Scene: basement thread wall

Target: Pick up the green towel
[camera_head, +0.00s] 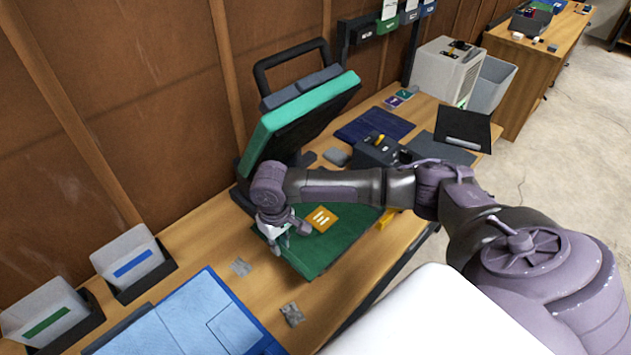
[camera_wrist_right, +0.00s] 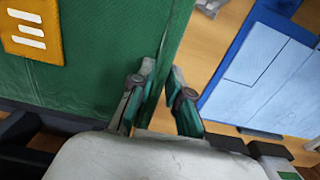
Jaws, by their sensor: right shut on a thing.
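The green towel (camera_head: 336,256) lies flat below the raised teal pad of a press-like machine, with an orange patch (camera_head: 321,218) bearing white bars on it. My right gripper (camera_head: 281,238) is at the towel's left edge, with its arm reaching over from the right. In the right wrist view, the towel (camera_wrist_right: 100,68) fills the upper left, and my right gripper (camera_wrist_right: 160,95) is shut on its edge, one finger on each side. My fingers hide part of that edge. My left gripper is not in view.
The machine's raised teal pad (camera_head: 290,118) stands behind the towel. Light blue folded cloth (camera_head: 200,318) lies at the front left, near two bins with blue and green labels. Small grey pieces (camera_head: 291,314) lie on the wooden table. A black box (camera_head: 376,151) stands behind my arm.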

